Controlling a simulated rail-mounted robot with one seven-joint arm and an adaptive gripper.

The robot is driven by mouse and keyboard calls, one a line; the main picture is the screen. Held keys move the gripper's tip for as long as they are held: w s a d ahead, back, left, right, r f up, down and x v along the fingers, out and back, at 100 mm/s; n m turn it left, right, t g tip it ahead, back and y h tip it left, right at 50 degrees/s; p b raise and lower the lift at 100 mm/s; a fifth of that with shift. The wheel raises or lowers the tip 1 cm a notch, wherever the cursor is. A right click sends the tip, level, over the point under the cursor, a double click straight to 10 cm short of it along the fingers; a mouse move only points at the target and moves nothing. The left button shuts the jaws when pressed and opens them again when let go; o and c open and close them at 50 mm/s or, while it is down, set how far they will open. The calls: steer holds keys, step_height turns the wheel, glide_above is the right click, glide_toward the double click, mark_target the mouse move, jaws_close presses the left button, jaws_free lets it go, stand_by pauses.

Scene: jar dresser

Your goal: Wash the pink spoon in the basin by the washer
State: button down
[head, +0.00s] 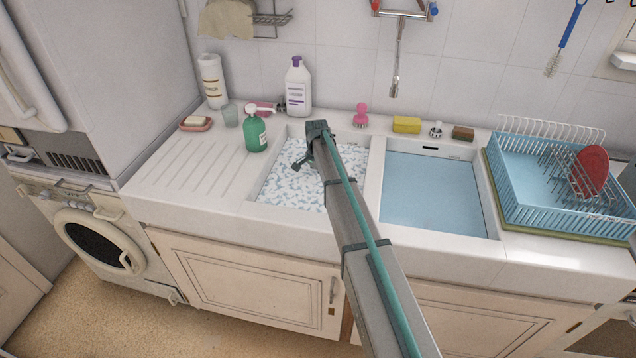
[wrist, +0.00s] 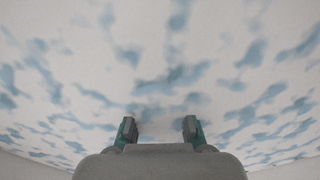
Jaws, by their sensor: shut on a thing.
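The left basin (head: 283,201), on the washer's side, is full of white and blue suds. My gripper (head: 303,164) is down at the suds in this basin, near its middle. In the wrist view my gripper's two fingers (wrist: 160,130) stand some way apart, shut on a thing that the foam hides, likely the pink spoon. No part of the spoon can be made out in either view. The washer (head: 98,240) stands at the left below the counter.
The right basin (head: 430,195) holds clear blue water. A green pump bottle (head: 255,134) stands at the left basin's back left corner. A blue dish rack (head: 525,195) with a red plate (head: 590,170) stands at right. The ribbed drainboard (head: 195,170) is clear.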

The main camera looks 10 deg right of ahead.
steer(key=shift+w+a, duration=0.1)
steer(key=shift+a, duration=0.15)
steer(key=shift+d, duration=0.2)
steer(key=shift+s+d, duration=0.25)
steer(key=shift+d, duration=0.15)
steer(key=shift+w+a, duration=0.1)
steer(key=shift+a, duration=0.1)
steer(key=shift+w+a, duration=0.15)
steer(key=shift+a, duration=0.25)
steer(key=shift+d, duration=0.15)
stand_by(0.4)
steer(key=shift+s+d, duration=0.25)
steer(key=shift+d, duration=0.2)
steer(key=shift+w+a, duration=0.1)
steer(key=shift+a, duration=0.05)
steer(key=shift+w+a, duration=0.15)
steer(key=shift+a, duration=0.3)
